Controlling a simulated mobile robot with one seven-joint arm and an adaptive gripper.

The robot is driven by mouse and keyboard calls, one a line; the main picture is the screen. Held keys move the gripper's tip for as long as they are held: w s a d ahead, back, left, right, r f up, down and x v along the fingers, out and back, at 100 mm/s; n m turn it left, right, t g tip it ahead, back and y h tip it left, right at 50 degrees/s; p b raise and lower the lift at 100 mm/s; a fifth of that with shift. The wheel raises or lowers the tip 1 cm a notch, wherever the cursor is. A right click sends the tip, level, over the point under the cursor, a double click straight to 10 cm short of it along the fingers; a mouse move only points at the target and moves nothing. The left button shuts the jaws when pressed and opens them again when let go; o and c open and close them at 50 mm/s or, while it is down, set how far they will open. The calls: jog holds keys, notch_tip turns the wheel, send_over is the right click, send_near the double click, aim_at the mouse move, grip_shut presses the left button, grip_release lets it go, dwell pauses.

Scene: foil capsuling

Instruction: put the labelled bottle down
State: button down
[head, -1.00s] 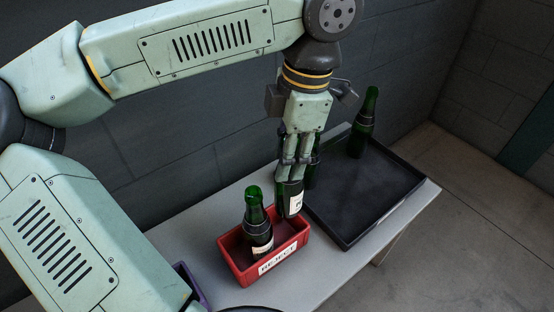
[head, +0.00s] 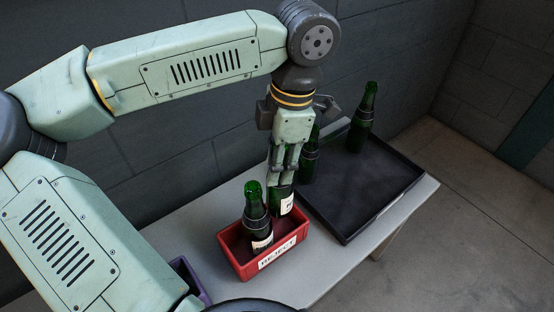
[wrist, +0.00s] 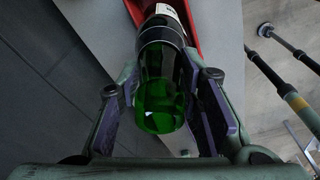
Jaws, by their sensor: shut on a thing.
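The labelled bottle (head: 285,204) is green with a white label on its lower body. It stands close to upright at the right-hand part of the red crate marked REJECT (head: 279,265). My gripper (head: 283,179) is shut on its upper part from above. In the wrist view the bottle (wrist: 160,70) sits between both finger pads, and the red crate's rim (wrist: 134,10) shows beyond it. The bottle's base is hidden, so I cannot tell whether it touches the crate floor.
Another green bottle (head: 257,222) stands in the crate's left part, close by. A black tray (head: 345,238) to the right holds two green bottles, one at the back (head: 362,120) and one (head: 309,160) just behind my gripper. A purple container (head: 190,275) is at front left.

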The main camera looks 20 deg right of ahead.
jog(key=shift+f, duration=0.3)
jog(key=c, duration=1.1)
grip_release()
jog(key=shift+r, duration=0.2)
jog(key=shift+r+p, duration=0.3)
jog(key=r, duration=0.4)
jog(key=d+r, duration=0.1)
jog(key=r, duration=0.7)
jog(key=shift+d+r, duration=0.1)
jog(key=shift+d, duration=0.3)
